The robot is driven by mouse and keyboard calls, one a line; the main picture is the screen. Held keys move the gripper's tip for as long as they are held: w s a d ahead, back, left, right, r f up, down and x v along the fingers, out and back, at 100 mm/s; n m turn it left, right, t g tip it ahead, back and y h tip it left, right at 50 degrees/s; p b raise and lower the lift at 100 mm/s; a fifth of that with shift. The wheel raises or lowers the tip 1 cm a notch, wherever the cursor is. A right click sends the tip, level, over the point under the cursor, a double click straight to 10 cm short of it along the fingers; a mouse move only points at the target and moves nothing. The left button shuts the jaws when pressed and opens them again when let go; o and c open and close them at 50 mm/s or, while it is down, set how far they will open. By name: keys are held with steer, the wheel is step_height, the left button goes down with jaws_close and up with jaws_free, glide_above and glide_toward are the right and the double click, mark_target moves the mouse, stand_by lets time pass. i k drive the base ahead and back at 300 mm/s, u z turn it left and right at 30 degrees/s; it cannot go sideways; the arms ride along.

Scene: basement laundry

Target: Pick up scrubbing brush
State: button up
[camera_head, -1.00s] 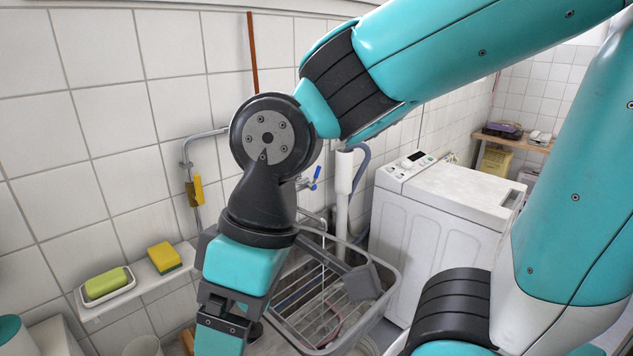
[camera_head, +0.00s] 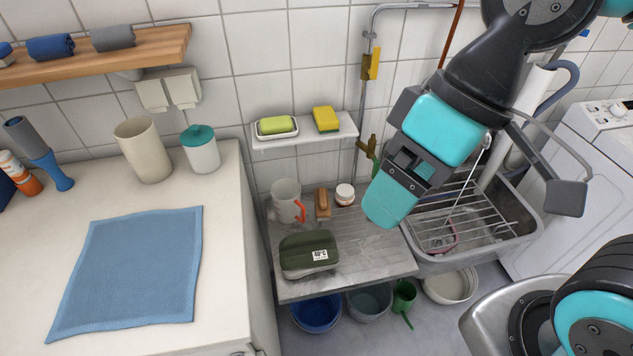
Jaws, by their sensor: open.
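A small brown wooden piece that looks like the scrubbing brush (camera_head: 322,203) lies on the grey drainboard (camera_head: 372,256). It is between the pale mug with an orange-red handle (camera_head: 286,200) and a small white jar (camera_head: 344,194). Its bristles cannot be made out. My gripper (camera_head: 390,203) hangs to the right of the brush, above the drainboard's right side and apart from the brush. The gripper is open with nothing visible in it; its fingers are seen mostly side-on.
A dark green box (camera_head: 308,250) sits at the drainboard's front. A shelf (camera_head: 300,134) with soap and a sponge overhangs behind. A grey sink with a wire rack (camera_head: 520,230) is at right. The white counter (camera_head: 228,230) with a blue cloth stands left. Tubs are below.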

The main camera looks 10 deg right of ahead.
mark_target(323, 212)
steer(key=u, duration=2.95)
steer(key=k, duration=1.2)
steer(key=z, duration=2.15)
steer(key=i, duration=0.5)
steer(key=z, duration=0.1)
